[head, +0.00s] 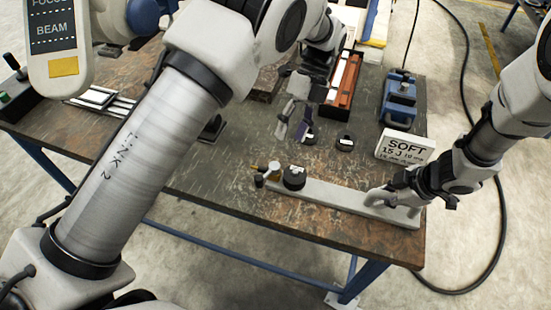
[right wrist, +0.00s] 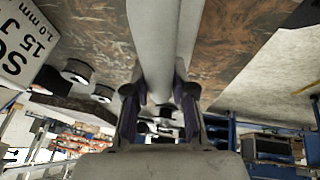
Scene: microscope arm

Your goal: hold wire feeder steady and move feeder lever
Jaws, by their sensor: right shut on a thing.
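A long pale grey bar (head: 335,197) lies along the table's front edge. A black round knob (head: 294,178) and a small brass-coloured piece (head: 272,170) are at its left end. I cannot tell for sure which part is the wire feeder or its lever. My right gripper (head: 392,198) is shut on the bar's right end; in the right wrist view the bar (right wrist: 160,50) runs between the fingers (right wrist: 160,105). My left gripper (head: 292,131) is open and empty above the table, behind the knob and apart from it.
A white sign (head: 404,147) reading SOFT stands at the table's right side, near a blue device (head: 400,88). A red-brown tray (head: 341,88) lies behind.

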